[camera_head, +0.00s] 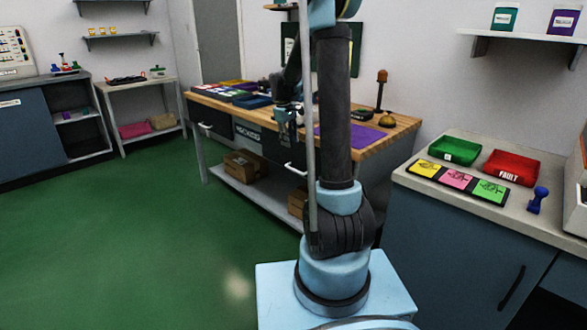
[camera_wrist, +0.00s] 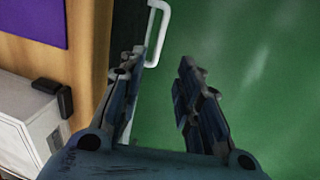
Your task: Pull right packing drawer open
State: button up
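The packing bench (camera_head: 408,124) has a wooden top and dark drawer fronts. The right packing drawer (camera_head: 278,146) looks flush with the bench front; my arm hides part of it. Its white bar handle (camera_head: 295,170) shows left of my arm, and also at the top of the wrist view (camera_wrist: 163,28). My gripper (camera_head: 286,118) hangs at the bench's front edge, pointing down. In the wrist view its two fingers (camera_wrist: 160,62) are apart and empty. The handle bar lies in the gap between the fingertips, closer to the left finger; I cannot tell the depth or any contact.
A left drawer handle (camera_head: 206,129) is farther along the bench. The green floor (camera_head: 130,230) before the bench is clear. A counter (camera_head: 455,205) stands right.

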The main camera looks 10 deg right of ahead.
send_near(294, 165)
jog(key=s+f, duration=0.1)
jog(key=f, duration=0.1)
jog(key=s+f, duration=0.3)
jog(key=f, duration=0.2)
jog(key=shift+s+d, duration=0.3)
jog(key=shift+s, duration=0.05)
grip_shut()
